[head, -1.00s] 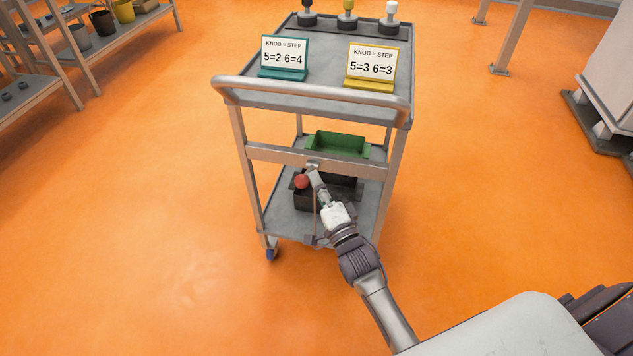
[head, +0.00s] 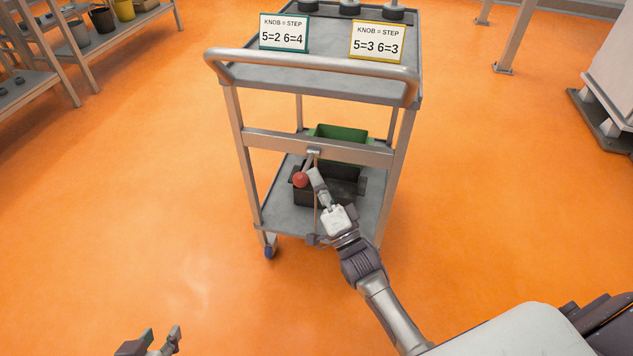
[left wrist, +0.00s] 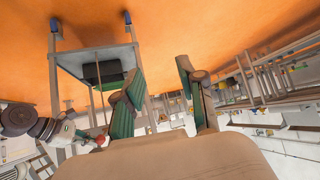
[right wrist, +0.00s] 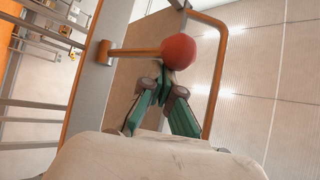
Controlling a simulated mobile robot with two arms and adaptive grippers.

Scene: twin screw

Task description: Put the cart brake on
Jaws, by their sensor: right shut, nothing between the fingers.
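The grey cart (head: 250,140) stands ahead of me. Its brake lever has a red ball knob (head: 300,180), just below the cart's crossbar (head: 270,143). The red knob also shows large in the right wrist view (right wrist: 178,52), on a thin bar (right wrist: 135,51) from a cart post. My right gripper (head: 314,174) is beside the knob, to its right in the head view. Its fingers are closed together with nothing between them, just below the knob in the right wrist view; contact is unclear. My left gripper (head: 160,338) is open and empty at lower left, away from the cart.
A green bin (head: 340,133) and a dark box (head: 315,192) are on the cart's lower part. Two signs (head: 283,33) (head: 377,42) stand on top. Shelves (head: 50,85) are at left, and a pale block (head: 612,70) is at right. Orange floor around the cart is clear.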

